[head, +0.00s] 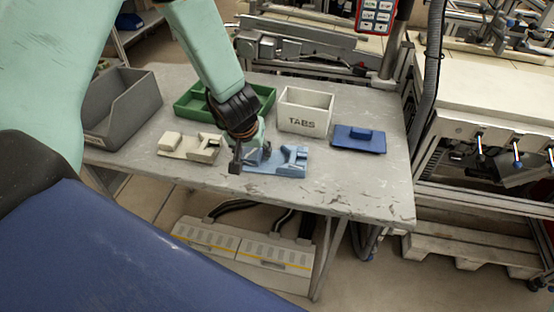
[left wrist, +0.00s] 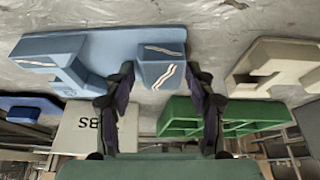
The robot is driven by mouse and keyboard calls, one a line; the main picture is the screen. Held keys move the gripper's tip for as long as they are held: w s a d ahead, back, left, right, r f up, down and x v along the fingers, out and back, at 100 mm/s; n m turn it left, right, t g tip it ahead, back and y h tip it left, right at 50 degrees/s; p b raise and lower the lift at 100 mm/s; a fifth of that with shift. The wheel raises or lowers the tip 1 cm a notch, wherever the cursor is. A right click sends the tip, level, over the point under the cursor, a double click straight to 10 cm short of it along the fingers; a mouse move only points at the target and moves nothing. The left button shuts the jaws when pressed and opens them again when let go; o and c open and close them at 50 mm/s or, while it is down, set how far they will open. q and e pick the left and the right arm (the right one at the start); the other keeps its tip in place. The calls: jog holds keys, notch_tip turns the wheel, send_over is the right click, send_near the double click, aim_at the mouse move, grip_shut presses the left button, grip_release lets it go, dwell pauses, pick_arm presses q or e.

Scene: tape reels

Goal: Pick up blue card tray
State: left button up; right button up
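The light blue card tray (head: 283,171) lies on the grey table, near its front edge, in the head view. It has raised blocks, and white lines mark it in the left wrist view (left wrist: 110,45). My left gripper (head: 250,160) reaches down at the tray's left end and hides part of it. In the left wrist view my left gripper (left wrist: 160,82) is open. A raised blue block of the tray shows between its two fingers, with a narrow gap on each side. I cannot tell whether a finger touches it. My right gripper is not in view.
A beige tray (head: 172,153) lies just left. Behind are a green tray (head: 193,103) and a white TABS bin (head: 304,112). A dark blue lid-like piece (head: 358,142) lies right, a grey bin (head: 130,115) far left. The table's (head: 370,190) right front is clear.

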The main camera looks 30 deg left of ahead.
pick_arm(q)
jog(key=shift+s+a, duration=0.1)
jog(key=shift+a, duration=0.1)
jog(key=c, duration=0.3)
jog(key=shift+d, duration=0.2)
jog(key=c, duration=0.6)
jog(key=shift+a, duration=0.1)
jog(key=shift+c, duration=0.2)
jog(key=shift+r, duration=0.1)
jog(key=shift+r+p, duration=0.5)
notch_tip(320, 180, up, 17)
jog(key=p, duration=1.3)
